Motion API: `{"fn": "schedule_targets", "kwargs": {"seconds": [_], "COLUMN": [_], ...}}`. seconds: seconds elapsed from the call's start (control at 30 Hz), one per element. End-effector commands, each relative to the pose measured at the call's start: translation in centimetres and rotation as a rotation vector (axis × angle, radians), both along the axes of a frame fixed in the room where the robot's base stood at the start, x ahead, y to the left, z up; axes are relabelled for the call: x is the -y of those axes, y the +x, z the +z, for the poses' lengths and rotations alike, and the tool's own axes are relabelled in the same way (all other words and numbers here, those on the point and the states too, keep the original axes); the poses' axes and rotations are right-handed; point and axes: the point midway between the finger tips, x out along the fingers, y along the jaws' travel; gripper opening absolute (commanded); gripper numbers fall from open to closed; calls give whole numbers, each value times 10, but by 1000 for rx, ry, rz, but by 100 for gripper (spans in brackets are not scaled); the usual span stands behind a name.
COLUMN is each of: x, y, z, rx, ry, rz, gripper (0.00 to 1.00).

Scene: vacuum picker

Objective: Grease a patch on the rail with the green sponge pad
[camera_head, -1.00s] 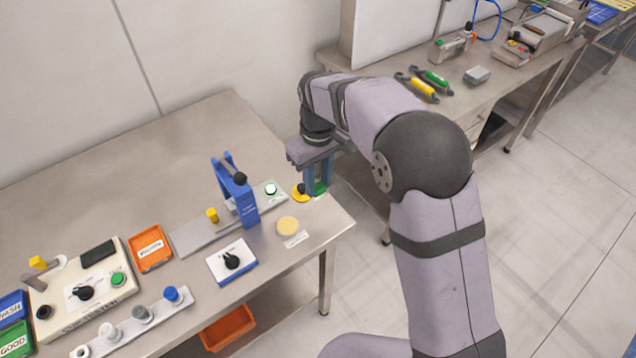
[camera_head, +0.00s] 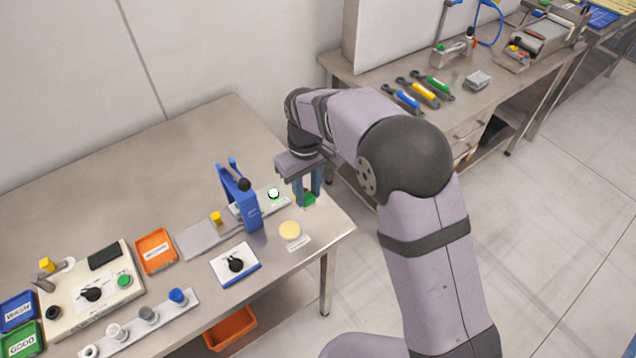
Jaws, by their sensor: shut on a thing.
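The green sponge pad (camera_head: 309,200) is between the fingertips of my gripper (camera_head: 307,196), at the right end of the near table. My gripper is shut on it. The pad is low over the tabletop; I cannot tell whether it touches it. A flat grey metal strip (camera_head: 207,238) runs under a blue lever press (camera_head: 240,200) to the left of my gripper. It looks like the rail, but no label confirms this. A pale yellow round pad or dish (camera_head: 290,230) lies in front of my gripper, with a small label beside it.
A white box with a black knob (camera_head: 236,264), an orange tray (camera_head: 156,250) and a vial rack (camera_head: 140,322) stand further left. The table's back is clear. Screwdriver-like tools (camera_head: 424,92) lie on the far bench.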

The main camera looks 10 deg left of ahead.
Motion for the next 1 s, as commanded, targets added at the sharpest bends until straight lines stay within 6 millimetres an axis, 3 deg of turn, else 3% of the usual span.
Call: {"fn": "schedule_targets", "kwargs": {"seconds": [0.1,0.33,0.77,1.0], "x": [-18,-40,-44,-44], "y": [-14,-31,-34,-35], "z": [4,-4,-14,-31], "rx": [-4,-2,-1,-1], "ry": [-3,-2,-1,-1], "rz": [5,2,0,0], "gripper": [9,9,9,9]}}
